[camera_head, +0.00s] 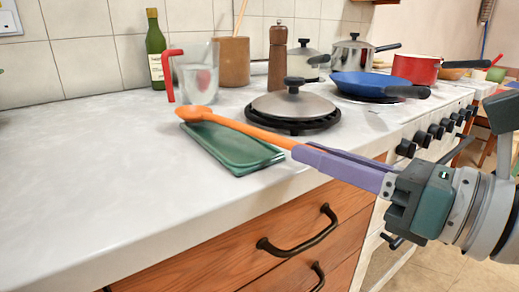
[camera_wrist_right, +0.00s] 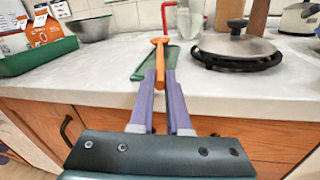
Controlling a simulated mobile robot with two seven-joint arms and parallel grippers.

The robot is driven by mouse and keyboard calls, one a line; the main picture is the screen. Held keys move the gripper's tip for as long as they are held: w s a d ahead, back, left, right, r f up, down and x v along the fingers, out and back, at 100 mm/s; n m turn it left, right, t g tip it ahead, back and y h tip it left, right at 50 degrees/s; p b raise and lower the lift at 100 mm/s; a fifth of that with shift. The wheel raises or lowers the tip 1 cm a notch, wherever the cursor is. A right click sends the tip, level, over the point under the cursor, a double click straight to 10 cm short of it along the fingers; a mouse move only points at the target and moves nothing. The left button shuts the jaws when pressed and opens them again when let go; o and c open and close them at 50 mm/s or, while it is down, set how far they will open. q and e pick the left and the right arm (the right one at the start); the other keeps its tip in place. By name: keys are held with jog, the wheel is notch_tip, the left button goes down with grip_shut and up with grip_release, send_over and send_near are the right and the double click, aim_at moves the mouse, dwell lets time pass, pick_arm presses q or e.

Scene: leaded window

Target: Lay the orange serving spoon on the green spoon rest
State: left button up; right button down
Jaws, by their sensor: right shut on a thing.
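The orange serving spoon (camera_head: 236,125) is held near its handle end by my right gripper (camera_head: 302,153), whose purple fingers are shut on it. In the head view its bowl end points left, over the far left end of the green spoon rest (camera_head: 235,155). I cannot tell whether the spoon touches the rest. The rest lies on the counter near its front edge. The wrist view shows the spoon (camera_wrist_right: 160,58) between the fingers, with the rest (camera_wrist_right: 143,72) beneath and beyond it. My left gripper is not in view.
A clear jug with a red handle (camera_head: 171,75) stands behind the rest. A lidded pan (camera_head: 293,105) sits right of it, with a blue pan (camera_head: 370,85) farther right. The counter left of the rest (camera_head: 90,165) is clear. Drawer handles (camera_head: 300,238) project below the counter.

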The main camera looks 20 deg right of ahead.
jog(key=c, duration=0.8)
grip_release()
jog(key=shift+o, duration=0.3)
jog(key=o, duration=0.6)
jog(key=shift+r+p, duration=0.55)
jog(key=shift+p, duration=0.05)
notch_tip(320, 180, up, 6)
jog(key=p, duration=0.6)
